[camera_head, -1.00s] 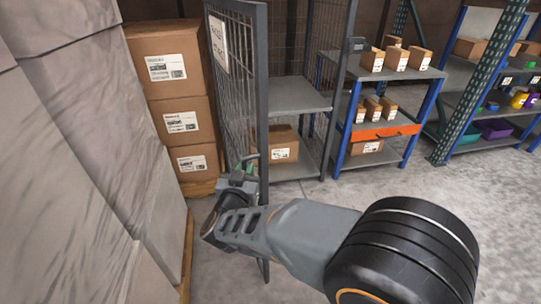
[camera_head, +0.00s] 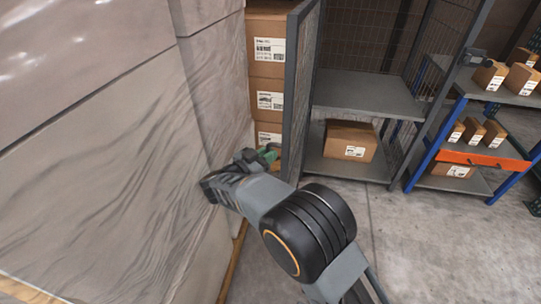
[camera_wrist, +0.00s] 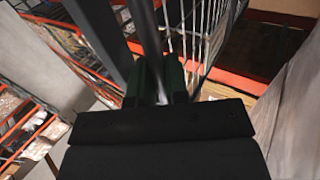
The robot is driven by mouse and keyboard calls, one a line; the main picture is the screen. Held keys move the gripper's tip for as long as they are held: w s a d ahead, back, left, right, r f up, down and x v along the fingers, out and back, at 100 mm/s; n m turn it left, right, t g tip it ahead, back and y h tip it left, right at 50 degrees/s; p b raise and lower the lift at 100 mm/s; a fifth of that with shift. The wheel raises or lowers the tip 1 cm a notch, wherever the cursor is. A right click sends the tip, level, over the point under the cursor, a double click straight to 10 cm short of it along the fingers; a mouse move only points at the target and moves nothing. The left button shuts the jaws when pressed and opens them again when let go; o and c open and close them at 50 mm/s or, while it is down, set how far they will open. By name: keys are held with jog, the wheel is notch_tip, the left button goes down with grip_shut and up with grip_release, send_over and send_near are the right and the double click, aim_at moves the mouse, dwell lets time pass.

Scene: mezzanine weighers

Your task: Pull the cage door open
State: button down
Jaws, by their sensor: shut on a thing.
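The cage door (camera_head: 296,90) is a grey-framed mesh panel, standing open and seen almost edge-on at the left of the cage (camera_head: 368,92). The cage front is open, with shelves showing inside. My gripper (camera_head: 268,154) is at the door's near edge, low down, beside the wrapped pallet load. In the wrist view, the fingers of my gripper (camera_wrist: 157,80) are shut around a dark upright bar, the door handle (camera_wrist: 148,30). The fingertips are partly hidden in the head view.
A tall wrapped load (camera_head: 120,130) stands close on the left of my arm. Stacked cartons (camera_head: 268,60) are behind the door. One carton (camera_head: 350,141) sits on the cage's lower shelf. A blue-legged rack (camera_head: 470,158) stands at right. The floor (camera_head: 430,250) at right is clear.

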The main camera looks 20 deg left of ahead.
jog(key=shift+w+r, duration=0.2)
jog(key=shift+r, duration=0.1)
jog(key=c, duration=1.3)
grip_release()
jog(key=shift+w+d+f, duration=0.1)
jog(key=shift+w, duration=0.1)
jog(key=shift+o, duration=0.8)
jog(key=shift+s+f, duration=0.1)
jog(key=shift+s, duration=0.1)
notch_tip(320, 180, up, 4)
jog(key=shift+s+r+p, duration=0.15)
jog(key=shift+r+p, duration=0.1)
jog(key=shift+p, duration=0.45)
jog(key=s+d+r+p, duration=0.2)
jog(key=s+d+r, duration=0.6)
jog(key=s+d, duration=0.1)
jog(key=shift+s+r, duration=0.3)
jog(key=shift+s, duration=0.3)
